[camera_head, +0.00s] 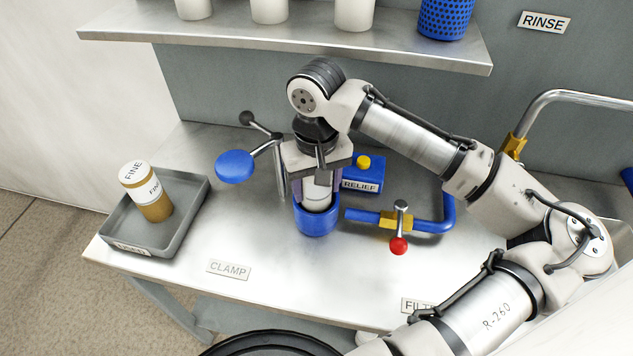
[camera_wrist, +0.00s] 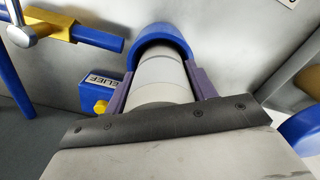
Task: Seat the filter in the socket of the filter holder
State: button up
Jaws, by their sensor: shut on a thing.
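My gripper (camera_head: 318,186) points down at the blue filter holder, its purple fingers shut on the sides of a white and grey cylindrical filter (camera_head: 319,197). In the wrist view the filter (camera_wrist: 159,80) stands between the two fingers (camera_wrist: 160,86). The blue round socket of the filter holder (camera_head: 317,224) is directly below; its rim (camera_wrist: 160,46) curves around the filter's far end in the wrist view. The filter's lower end appears within the rim, roughly upright. How deep it sits, and whether it touches the bottom, is hidden.
A blue RELIEF box (camera_head: 362,180) with a yellow button stands close behind the holder. A blue pipe with a red-tipped valve (camera_head: 398,222) runs to the right. A clamp lever with a blue pad (camera_head: 236,167) is left. A grey tray (camera_head: 184,222) holds a FINE canister (camera_head: 147,191).

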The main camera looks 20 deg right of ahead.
jog(key=shift+f, duration=0.15)
jog(key=o, duration=1.3)
notch_tip(320, 180, up, 14)
jog(key=shift+f+b, duration=0.1)
jog(key=shift+b, duration=0.2)
